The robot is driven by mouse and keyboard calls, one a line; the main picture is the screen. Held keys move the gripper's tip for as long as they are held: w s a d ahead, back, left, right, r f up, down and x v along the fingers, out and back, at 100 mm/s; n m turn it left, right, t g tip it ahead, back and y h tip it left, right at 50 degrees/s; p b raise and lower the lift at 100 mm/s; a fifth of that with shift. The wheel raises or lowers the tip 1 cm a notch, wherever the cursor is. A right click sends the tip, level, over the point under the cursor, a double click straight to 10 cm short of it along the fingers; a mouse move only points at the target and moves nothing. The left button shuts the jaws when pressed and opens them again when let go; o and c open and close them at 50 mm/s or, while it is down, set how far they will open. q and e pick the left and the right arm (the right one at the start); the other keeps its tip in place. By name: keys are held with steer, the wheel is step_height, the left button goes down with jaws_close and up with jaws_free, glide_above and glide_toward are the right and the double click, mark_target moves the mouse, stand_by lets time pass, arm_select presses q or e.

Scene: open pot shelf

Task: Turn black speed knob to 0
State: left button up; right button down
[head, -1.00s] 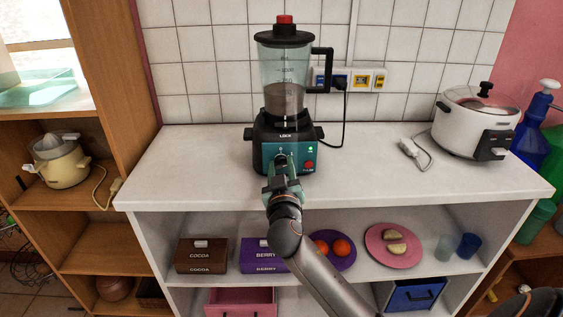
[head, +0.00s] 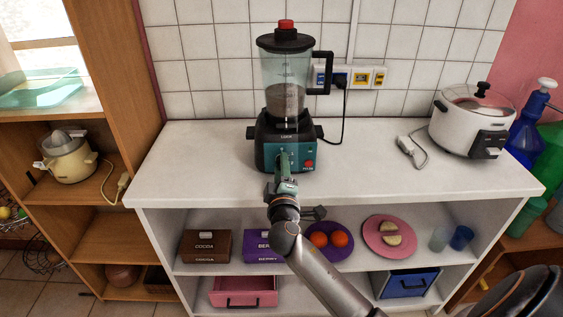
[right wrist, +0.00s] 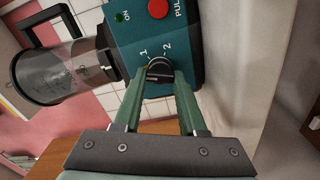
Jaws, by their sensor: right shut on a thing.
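The blender (head: 286,95) stands on the white counter, with a teal front panel on its black base. Its black speed knob (right wrist: 158,72) is in the right wrist view, with the marks 1 and 2 beside it. The 0 mark is not visible, and I cannot tell which mark the knob points to. My right gripper (right wrist: 159,78) is shut on the knob, one green finger on each side. In the head view, my right gripper (head: 284,168) is in front of the panel and hides the knob. My left gripper is not in view.
A red pulse button (right wrist: 158,8) and a dark green ON light (right wrist: 119,17) are on the panel near the knob. A white cooker (head: 468,122) stands at the counter's right. The counter (head: 205,160) is clear beside the blender. Boxes and plates occupy the shelf below.

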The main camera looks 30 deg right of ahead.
steer(key=shift+n+p, duration=0.55)
steer(key=shift+n, duration=0.65)
steer(key=shift+n+p, duration=0.3)
steer(key=shift+n, duration=0.3)
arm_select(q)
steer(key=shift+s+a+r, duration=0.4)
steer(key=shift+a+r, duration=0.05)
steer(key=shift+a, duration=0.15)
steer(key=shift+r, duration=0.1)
arm_select(e)
steer(key=shift+n, duration=0.3)
steer(key=shift+c, duration=2.3)
jaws_free()
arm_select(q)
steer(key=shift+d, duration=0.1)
